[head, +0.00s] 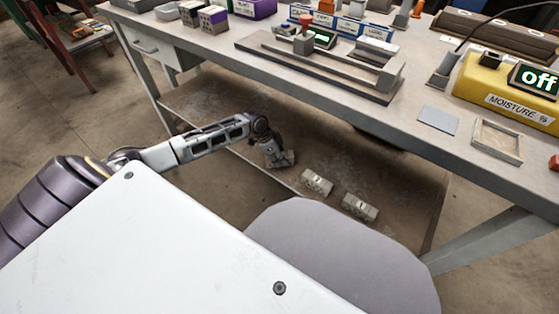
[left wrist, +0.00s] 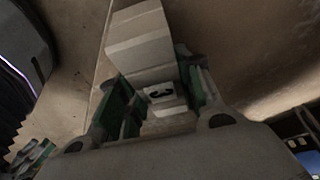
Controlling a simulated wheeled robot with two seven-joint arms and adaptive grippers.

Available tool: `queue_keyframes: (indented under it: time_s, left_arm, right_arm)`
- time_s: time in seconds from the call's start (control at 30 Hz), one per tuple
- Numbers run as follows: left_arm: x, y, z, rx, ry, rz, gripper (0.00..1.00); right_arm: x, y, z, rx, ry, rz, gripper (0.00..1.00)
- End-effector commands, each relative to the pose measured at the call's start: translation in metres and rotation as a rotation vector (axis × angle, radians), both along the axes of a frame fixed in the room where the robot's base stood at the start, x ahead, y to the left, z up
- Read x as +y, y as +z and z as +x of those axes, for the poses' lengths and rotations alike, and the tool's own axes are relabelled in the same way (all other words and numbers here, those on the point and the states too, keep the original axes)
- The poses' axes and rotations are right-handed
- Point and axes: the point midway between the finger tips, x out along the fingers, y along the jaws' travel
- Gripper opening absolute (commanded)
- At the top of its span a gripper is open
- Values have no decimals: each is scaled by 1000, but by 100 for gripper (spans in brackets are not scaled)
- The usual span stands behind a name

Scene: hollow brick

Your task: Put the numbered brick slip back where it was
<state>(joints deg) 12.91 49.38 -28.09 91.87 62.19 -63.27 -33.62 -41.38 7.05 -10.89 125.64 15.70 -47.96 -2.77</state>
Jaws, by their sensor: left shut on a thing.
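A pale brick slip with a small dark-on-white number label (left wrist: 160,93) sits between the green-padded fingers of my left gripper (left wrist: 158,100) in the left wrist view. The digit looks like a 3, but it is tilted and small. In the head view my left gripper (head: 277,158) is low under the bench, at the lower shelf, shut on this slip (head: 287,159). I cannot tell whether the slip touches the shelf. Two similar pale slips, a nearer one (head: 359,207) and a middle one (head: 317,182), lie in a row to its right. My right gripper is not in view.
The lower shelf (head: 385,165) is otherwise mostly bare. The bench top (head: 215,48) overhangs it and carries a yellow moisture meter (head: 505,90) reading "off", a grey plate (head: 438,119), a shallow frame (head: 497,141) and a long jig (head: 320,65). A bench leg (head: 150,90) stands at the left.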

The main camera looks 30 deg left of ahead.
Motion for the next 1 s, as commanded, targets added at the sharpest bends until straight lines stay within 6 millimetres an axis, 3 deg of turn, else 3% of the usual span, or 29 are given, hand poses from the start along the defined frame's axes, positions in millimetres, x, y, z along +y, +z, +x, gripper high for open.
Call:
queue_keyframes:
  time_s: [0.17,0.67,0.7,0.83,1.0]
  left_arm:
    - [0,-10,1,-2,0,1,3]
    - [0,-13,1,-3,0,0,3]
    - [1,-14,0,-2,0,1,40]
    - [0,-14,0,-1,-1,1,57]
    - [0,-14,0,-1,-1,1,57]
  right_arm:
    - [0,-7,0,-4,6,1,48]
    - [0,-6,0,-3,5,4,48]
    - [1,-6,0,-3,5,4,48]
    - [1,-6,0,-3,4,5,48]
    - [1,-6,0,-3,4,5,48]
